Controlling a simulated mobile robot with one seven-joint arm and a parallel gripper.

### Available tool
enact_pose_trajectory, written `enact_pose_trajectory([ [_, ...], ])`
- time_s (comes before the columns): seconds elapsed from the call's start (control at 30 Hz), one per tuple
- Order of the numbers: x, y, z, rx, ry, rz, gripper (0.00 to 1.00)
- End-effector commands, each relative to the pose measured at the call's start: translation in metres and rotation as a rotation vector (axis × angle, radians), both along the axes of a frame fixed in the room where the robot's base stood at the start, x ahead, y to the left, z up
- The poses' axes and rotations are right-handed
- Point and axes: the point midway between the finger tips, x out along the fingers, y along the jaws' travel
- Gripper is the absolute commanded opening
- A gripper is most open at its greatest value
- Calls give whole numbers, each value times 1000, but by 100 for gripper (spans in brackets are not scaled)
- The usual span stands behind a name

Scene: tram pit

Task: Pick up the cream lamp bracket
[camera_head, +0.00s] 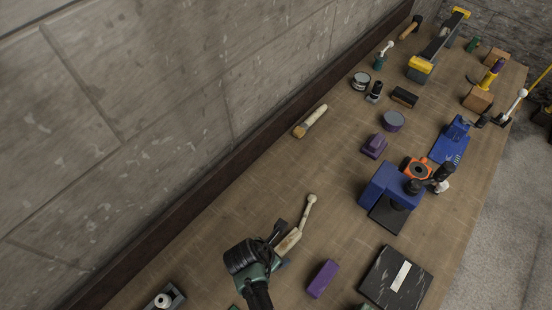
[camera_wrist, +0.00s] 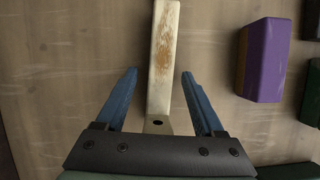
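The cream lamp bracket (camera_head: 305,214) lies on the wooden bench in the head view, a long thin piece with a rounded knob at its far end. In the wrist view the bracket (camera_wrist: 163,60) is a pale bar with a brown worn patch and a dark hole near its close end. My gripper (camera_wrist: 159,73) is open, with a blue finger on each side of the bracket and a gap to both. In the head view my gripper (camera_head: 284,246) is over the bracket's close end and partly hides it.
A purple block (camera_head: 322,279) lies right of the bracket; it also shows in the wrist view (camera_wrist: 264,60). A black slab (camera_head: 396,277) and a blue machine (camera_head: 390,187) stand farther right. A brush (camera_head: 311,121) lies up the bench. The wall is on the left.

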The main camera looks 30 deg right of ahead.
Motion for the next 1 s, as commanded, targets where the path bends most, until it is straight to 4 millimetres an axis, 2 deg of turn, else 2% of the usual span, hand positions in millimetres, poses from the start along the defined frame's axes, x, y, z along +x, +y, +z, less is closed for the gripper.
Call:
enact_pose_trajectory([
  [0.03,0,0,0,0,0,0,63],
  [0.3,0,0,0,0,0,0,14],
  [0.4,0,0,0,0,0,0,0],
  [1.0,1,0,5,0,-2,0,0],
])
